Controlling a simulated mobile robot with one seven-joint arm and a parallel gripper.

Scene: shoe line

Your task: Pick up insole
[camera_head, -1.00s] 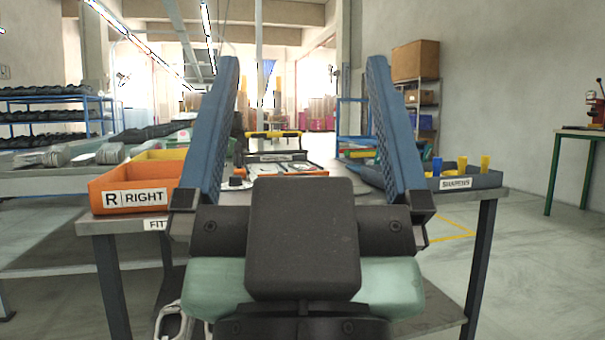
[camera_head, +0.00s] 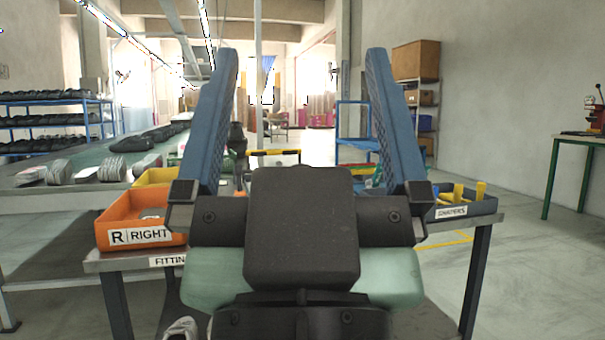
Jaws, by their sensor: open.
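My gripper (camera_head: 302,115) fills the middle of the head view, its two blue fingers spread wide apart with nothing between them. It stands in front of the fitting table (camera_head: 165,254), and its dark body hides the middle of the tabletop. I cannot make out a single insole clearly. An orange bin labelled R RIGHT (camera_head: 138,238) stands at the table's left front corner, to the left of my gripper. Something grey (camera_head: 152,214) shows inside it, but I cannot tell what it is.
A dark tray labelled SHAPERS (camera_head: 452,211) with yellow pieces stands at the table's right. A yellow bin (camera_head: 158,177) is behind the orange one. A conveyor with shoes (camera_head: 62,172) runs along the left. A green bench (camera_head: 556,170) stands far right. The floor at right is clear.

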